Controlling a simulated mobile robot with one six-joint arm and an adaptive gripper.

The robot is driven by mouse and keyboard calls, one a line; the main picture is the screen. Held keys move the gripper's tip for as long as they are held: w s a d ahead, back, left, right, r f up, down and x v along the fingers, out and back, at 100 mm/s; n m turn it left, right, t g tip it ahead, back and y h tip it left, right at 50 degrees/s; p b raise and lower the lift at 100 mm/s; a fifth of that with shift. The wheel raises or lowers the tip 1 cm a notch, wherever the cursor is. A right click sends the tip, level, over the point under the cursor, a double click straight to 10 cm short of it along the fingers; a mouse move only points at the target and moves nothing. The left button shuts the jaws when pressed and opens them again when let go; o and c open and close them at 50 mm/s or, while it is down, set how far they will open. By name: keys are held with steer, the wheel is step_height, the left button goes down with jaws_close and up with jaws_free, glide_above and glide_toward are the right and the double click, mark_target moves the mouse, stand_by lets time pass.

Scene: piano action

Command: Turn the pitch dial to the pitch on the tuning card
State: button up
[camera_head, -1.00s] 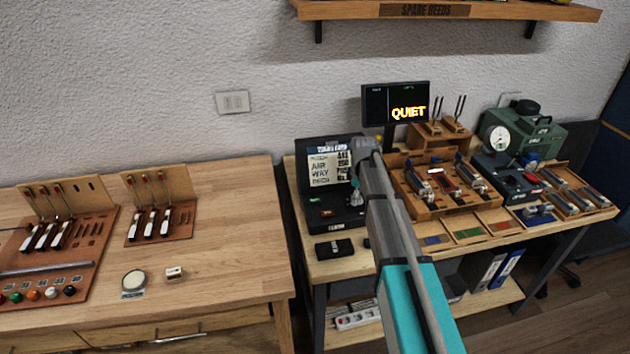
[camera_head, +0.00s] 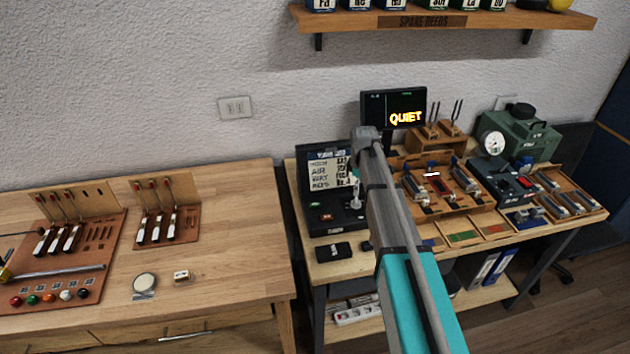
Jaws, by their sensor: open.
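The tuning card (camera_head: 329,172) is a pale lettered panel in the raised lid of a black case (camera_head: 335,215) on the right bench. Its rows seem to start with pitch, air, way and reed, but the values at its right edge are covered or too small to read. My arm rises from the bottom and passes in front of the case's right side. My gripper cannot be made out; my arm's links appear to hide it. I cannot tell which control is the pitch dial. A dark device (camera_head: 508,186) with a round white gauge (camera_head: 493,145) stands further right.
A black display (camera_head: 394,107) reads QUIET. A wooden tray (camera_head: 445,207) of reed parts and tuning forks (camera_head: 455,110) stand behind my arm. A green machine (camera_head: 525,137) is at the back right. The left bench (camera_head: 230,262) has tool racks and clear wood. A shelf (camera_head: 440,20) hangs above.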

steer(key=shift+r+p, duration=3.4)
steer(key=shift+r, duration=0.35)
steer(key=m+t+h+b, duration=0.3)
steer(key=m+b, duration=0.4)
glide_toward(357, 200)
steer(key=shift+w+a, duration=1.1)
steer(key=shift+a, duration=0.75)
steer(key=shift+s+a+f+m+t+h+b, duration=0.15)
steer(key=shift+a+f+m+t+h+b, duration=0.2)
steer(key=shift+a+m+t+b, duration=0.55)
steer(key=shift+s+a+f+m+t+h+b, duration=0.25)
steer(key=shift+a+f+m+b, duration=0.35)
steer(key=shift+a, duration=0.65)
steer(key=shift+s+a+f+m+t+h+b, duration=0.1)
steer(key=shift+a+f+m+t+h+b, duration=0.2)
steer(key=shift+a+m+t+b, duration=0.95)
steer(key=shift+a+m, duration=0.05)
steer(key=shift+a, duration=0.55)
steer(key=shift+s, duration=0.2)
